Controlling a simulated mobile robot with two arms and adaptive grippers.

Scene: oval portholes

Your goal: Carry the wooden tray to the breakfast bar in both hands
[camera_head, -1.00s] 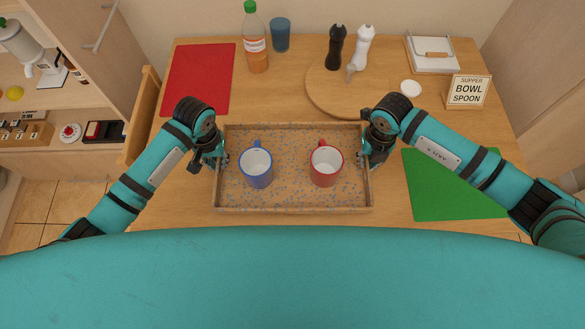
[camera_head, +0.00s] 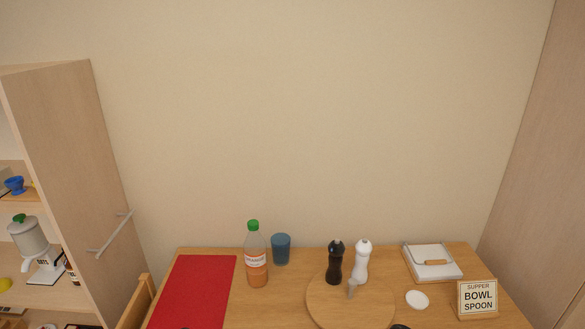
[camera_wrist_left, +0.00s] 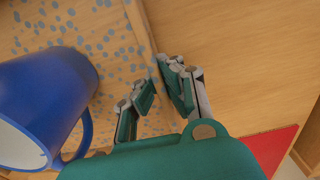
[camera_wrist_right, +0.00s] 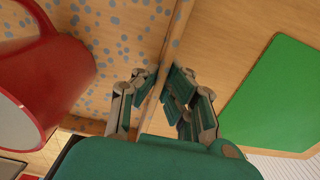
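The wooden tray has a blue-speckled floor and low wooden walls. It shows in the left wrist view (camera_wrist_left: 108,28) and the right wrist view (camera_wrist_right: 122,32), but is below the head view. My left gripper (camera_wrist_left: 162,82) has its fingers on both sides of one end wall, closed on it. My right gripper (camera_wrist_right: 160,84) is closed the same way on the opposite wall. A blue mug (camera_wrist_left: 45,100) and a red mug (camera_wrist_right: 45,75) stand inside the tray. I cannot tell whether the tray touches the table. No breakfast bar is recognisable.
The wooden table (camera_head: 210,312) carries a red mat (camera_head: 195,290), bottle (camera_head: 256,262), blue cup (camera_head: 281,249), round board (camera_head: 325,307) with black and white mills, sign (camera_head: 478,297) and napkin holder (camera_head: 432,262). A green mat (camera_wrist_right: 280,95) lies beside the tray. Shelves (camera_head: 70,180) stand left.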

